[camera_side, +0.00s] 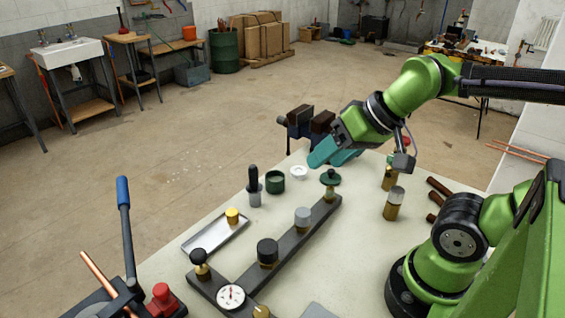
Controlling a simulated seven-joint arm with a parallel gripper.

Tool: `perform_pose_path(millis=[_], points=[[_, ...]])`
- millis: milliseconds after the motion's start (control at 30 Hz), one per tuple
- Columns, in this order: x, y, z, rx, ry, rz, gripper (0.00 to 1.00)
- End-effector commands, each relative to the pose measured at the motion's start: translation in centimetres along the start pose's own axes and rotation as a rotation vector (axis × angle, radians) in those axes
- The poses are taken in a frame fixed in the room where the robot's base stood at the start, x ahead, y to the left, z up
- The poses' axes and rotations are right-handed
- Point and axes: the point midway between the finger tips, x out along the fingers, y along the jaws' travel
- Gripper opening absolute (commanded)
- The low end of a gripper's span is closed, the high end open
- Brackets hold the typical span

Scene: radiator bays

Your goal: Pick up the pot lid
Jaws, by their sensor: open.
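A small dark green pot (275,182) stands open-topped on the pale bench. Just right of it lies a small round white piece (298,172), and further right a dark green disc with a raised middle (330,177) sits at the far end of the dark bar. I cannot tell for sure which of these two is the pot lid. My gripper (333,157), with teal fingers, is open above the bench's far edge, close above the green disc and right of the white piece. It appears empty and apart from both.
A dark bar (290,244) with several valve caps and a gauge (231,297) crosses the bench. A metal tray (216,236), a black-handled tool (254,187) and a vise (302,124) stand around. Brass cylinders (393,204) and brown rods are at right.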

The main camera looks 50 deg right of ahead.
Motion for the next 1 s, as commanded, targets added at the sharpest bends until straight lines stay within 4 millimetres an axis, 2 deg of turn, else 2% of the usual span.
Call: perform_pose_path(millis=[333, 600, 633, 900, 1000], points=[[0.0, 0.0, 0.0, 0.000, 0.000, 0.000, 0.55], [0.0, 0.0, 0.0, 0.000, 0.000, 0.000, 0.96], [0.0, 0.0, 0.0, 0.000, 0.000, 0.000, 0.98], [0.1, 0.1, 0.0, 0.004, -0.003, 0.004, 0.98], [1.0, 0.8, 0.0, 0.030, -0.038, 0.026, 0.98]])
